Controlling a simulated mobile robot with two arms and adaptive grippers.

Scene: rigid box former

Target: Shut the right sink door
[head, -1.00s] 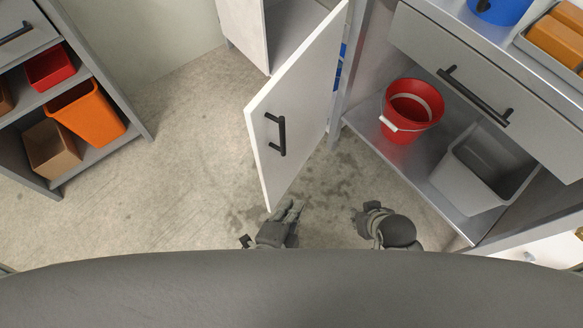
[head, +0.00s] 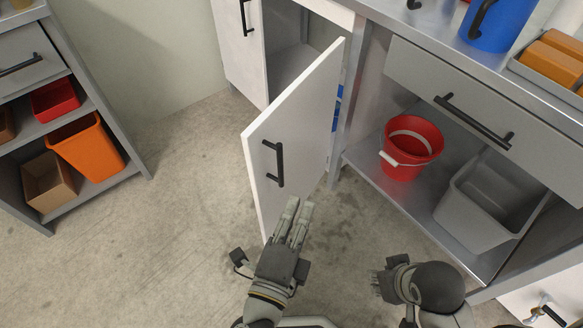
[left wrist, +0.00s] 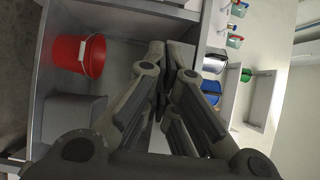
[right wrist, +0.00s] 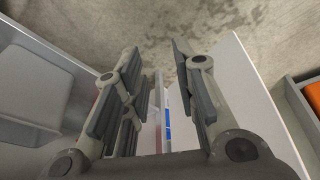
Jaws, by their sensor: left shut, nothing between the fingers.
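The right sink door, a white panel (head: 292,135) with a black bar handle (head: 274,163), stands swung open in the head view. Its white face also shows at the right in the right wrist view (right wrist: 250,85). My left gripper (head: 297,208) has its fingers shut and empty. It overlaps the door's lower edge in the head view; I cannot tell whether they touch. The left fingers show together in the left wrist view (left wrist: 168,75). My right gripper (head: 378,284) is to the right, apart from the door. Its fingers are spread and empty in the right wrist view (right wrist: 155,65).
Right of the door, an open shelf holds a red bucket (head: 407,150) and a grey bin (head: 480,205) beneath a drawer (head: 480,105). A grey shelf unit (head: 110,110) with bins stands at the left. The floor between is clear.

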